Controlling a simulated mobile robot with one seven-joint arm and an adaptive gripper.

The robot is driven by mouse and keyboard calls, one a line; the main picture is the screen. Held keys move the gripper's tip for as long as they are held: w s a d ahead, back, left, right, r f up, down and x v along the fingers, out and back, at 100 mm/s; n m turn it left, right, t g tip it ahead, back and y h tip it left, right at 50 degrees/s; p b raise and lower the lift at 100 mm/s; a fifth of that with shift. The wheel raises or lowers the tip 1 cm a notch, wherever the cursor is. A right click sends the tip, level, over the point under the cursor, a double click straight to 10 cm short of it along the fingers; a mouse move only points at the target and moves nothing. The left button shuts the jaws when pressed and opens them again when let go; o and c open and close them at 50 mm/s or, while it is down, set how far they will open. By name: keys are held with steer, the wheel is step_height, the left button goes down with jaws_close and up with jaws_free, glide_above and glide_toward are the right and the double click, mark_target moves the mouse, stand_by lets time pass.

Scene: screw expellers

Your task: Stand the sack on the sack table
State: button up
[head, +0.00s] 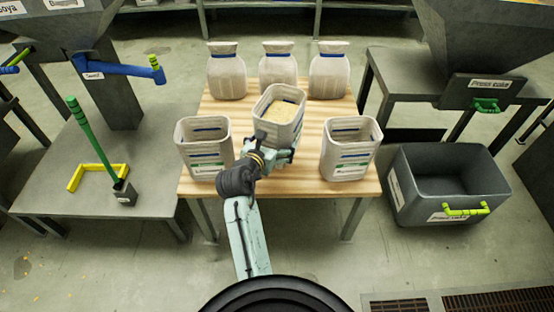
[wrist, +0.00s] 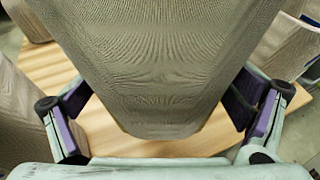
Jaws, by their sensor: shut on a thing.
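My gripper (head: 272,154) is shut on an open-topped sack (head: 281,108) filled with pale yellow meal, over the middle of the wooden sack table (head: 262,182). The sack leans slightly in the head view. In the wrist view, the held sack (wrist: 150,70) fills the space between the two fingers of my gripper (wrist: 155,105), and its lower edge shows above the table top (wrist: 200,142). My gripper hides the sack's base in the head view, so I cannot tell whether it touches the table.
Open, empty-looking sacks stand at front left (head: 205,158) and front right (head: 348,158). Three tied sacks (head: 278,68) line the back edge. A grey bin (head: 450,185) stands right of the table. A green-handled tool (head: 95,145) is on the left platform.

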step_height(320, 180, down, 9)
steer(key=shift+r, duration=0.1)
steer(key=o, duration=1.5)
steer(key=shift+f, duration=0.2)
steer(key=shift+o, duration=0.5)
steer(key=shift+s, duration=0.1)
